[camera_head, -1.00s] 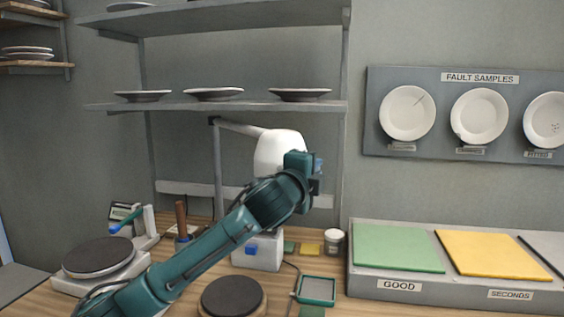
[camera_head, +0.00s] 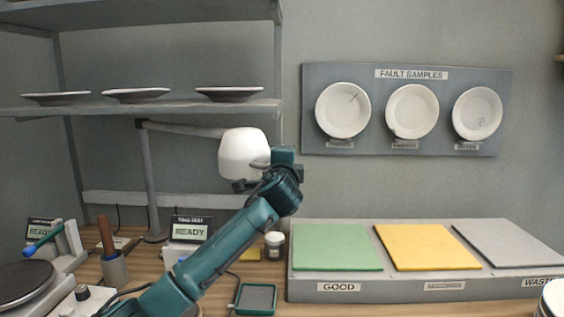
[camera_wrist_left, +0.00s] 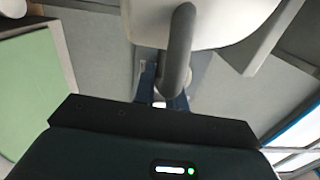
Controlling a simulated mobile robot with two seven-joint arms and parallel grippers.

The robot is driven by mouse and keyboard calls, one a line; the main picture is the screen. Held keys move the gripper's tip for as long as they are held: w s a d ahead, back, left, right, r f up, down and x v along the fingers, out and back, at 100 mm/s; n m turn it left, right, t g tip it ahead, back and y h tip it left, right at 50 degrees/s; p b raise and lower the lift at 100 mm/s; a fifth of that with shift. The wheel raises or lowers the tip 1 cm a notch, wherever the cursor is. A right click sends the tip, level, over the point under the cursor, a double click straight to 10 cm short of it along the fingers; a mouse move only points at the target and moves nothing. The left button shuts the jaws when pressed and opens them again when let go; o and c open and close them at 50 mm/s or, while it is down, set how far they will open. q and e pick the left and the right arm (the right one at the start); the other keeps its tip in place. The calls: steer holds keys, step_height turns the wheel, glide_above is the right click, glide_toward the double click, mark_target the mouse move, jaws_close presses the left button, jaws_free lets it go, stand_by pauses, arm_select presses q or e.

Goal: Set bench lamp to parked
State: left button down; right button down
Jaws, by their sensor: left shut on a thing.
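The bench lamp has a white shade (camera_head: 244,150) on a grey arm (camera_head: 185,130) that reaches right from an upright post (camera_head: 150,185). My left gripper (camera_head: 260,178) is at the lower right of the shade, in front of the shelf's right post. In the left wrist view, the grey curved lamp handle (camera_wrist_left: 178,50) runs down from the white shade (camera_wrist_left: 225,8) between my left fingers, which are shut on it. The fingertips are partly hidden by the handle. My right gripper is in no view.
Plates stand on the shelf (camera_head: 190,108) above the lamp arm. Green, yellow and grey pads lie on a grey stand (camera_head: 400,290) at right. Below are a readout box (camera_head: 190,232), a jar (camera_head: 274,245) and a small green-rimmed tray (camera_head: 256,298). A fault-samples board (camera_head: 455,100) hangs behind.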

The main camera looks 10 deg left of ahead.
arm_select(q)
steer(key=shift+r, duration=0.35)
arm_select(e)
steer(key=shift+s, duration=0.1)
arm_select(q)
steer(key=c, duration=1.8)
jaws_free()
steer(key=shift+c, duration=0.2)
steer(key=shift+o, duration=1.4)
steer(key=shift+w+d+f, duration=0.1)
steer(key=shift+w+f, duration=0.15)
steer(key=shift+w, duration=0.1)
steer(key=shift+o, duration=0.5)
steer(key=shift+s, duration=0.1)
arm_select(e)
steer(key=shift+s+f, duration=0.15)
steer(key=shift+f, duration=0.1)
arm_select(q)
steer(key=shift+s+f, duration=0.1)
